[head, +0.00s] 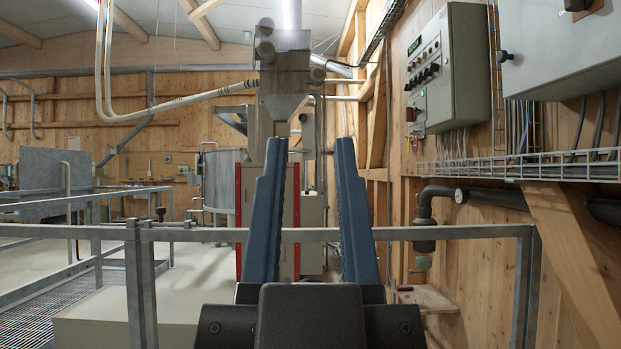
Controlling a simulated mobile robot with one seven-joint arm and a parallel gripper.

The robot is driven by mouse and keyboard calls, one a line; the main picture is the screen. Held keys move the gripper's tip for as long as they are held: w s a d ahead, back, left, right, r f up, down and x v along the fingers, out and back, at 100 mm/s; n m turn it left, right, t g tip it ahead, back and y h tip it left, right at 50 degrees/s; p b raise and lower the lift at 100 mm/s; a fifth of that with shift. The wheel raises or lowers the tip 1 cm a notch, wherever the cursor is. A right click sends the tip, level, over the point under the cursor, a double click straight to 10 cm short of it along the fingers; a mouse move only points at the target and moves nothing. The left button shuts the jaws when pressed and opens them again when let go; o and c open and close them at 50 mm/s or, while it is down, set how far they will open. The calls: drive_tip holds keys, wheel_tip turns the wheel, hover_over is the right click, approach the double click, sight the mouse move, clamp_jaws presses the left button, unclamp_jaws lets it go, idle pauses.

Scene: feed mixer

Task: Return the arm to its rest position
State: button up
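My gripper (307,150) is in the middle of the head view, pointing forward and up. Its two long blue-grey fingers stand apart with a wide gap between them. Nothing is held between the fingers; only the background shows through the gap. The dark gripper body fills the bottom middle of the view and hides the floor and part of the railing behind it. The rest of my arm is not visible.
A grey metal railing (450,233) crosses the view beyond my gripper. A control cabinet (447,70) and a cable tray (540,170) are on the wooden right wall. A feed machine (285,70) stands behind. A grated walkway (60,318) is at lower left.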

wheel_tip(320, 180, up, 33)
drive_tip(key=p, duration=3.3)
drive_tip(key=shift+f, duration=0.15)
drive_tip(key=shift+w, duration=0.1)
